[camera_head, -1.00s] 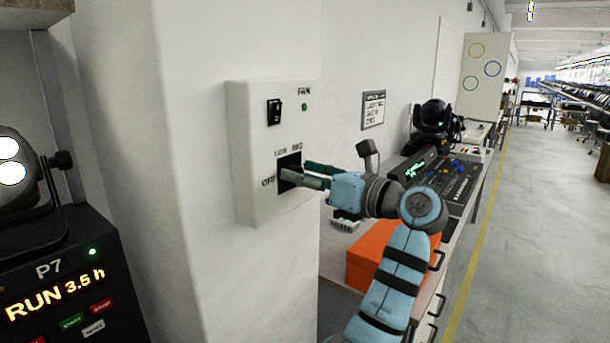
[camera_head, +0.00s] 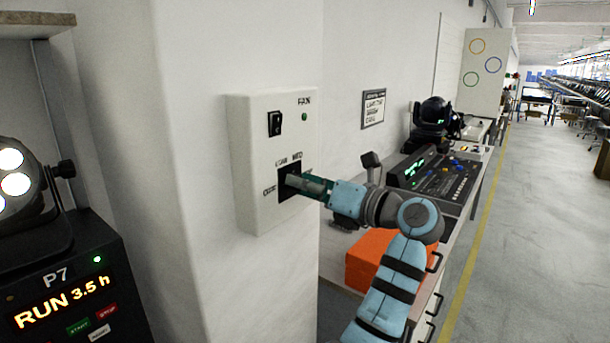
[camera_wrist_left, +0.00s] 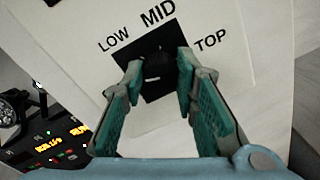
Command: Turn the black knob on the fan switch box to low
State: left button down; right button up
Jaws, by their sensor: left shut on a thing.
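The white fan switch box (camera_head: 258,155) is fixed to the wall pillar in the head view. It carries a black rocker switch (camera_head: 275,124), a small green lamp (camera_head: 305,117) and a black square dial plate. My left gripper (camera_head: 293,181) reaches to that plate from the right and is shut on the knob. In the left wrist view, the black knob (camera_wrist_left: 156,72) sits between the fingertips of my left gripper (camera_wrist_left: 159,64). LOW, MID and TOP are printed around the plate. The knob's pointer is too dark to read. My right gripper is not in view.
A bench right of the pillar holds an orange box (camera_head: 375,262), a control desk (camera_head: 440,178) and a black stage light (camera_head: 433,122). A black P7 unit (camera_head: 60,300) with a lit display stands at the left. The aisle floor at the right is clear.

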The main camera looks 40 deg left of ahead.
pick_arm(q)
jog(key=shift+w+r+m+p, duration=0.1)
jog(key=shift+m+p, duration=4)
jog(key=shift+p, duration=0.2)
jog(key=c, duration=1.3)
grip_release()
jog(key=shift+g, duration=0.3)
jog(key=d, duration=0.7)
jog(key=shift+d+r, duration=0.15)
jog(key=shift+d, duration=0.15)
jog(key=shift+a, duration=0.2)
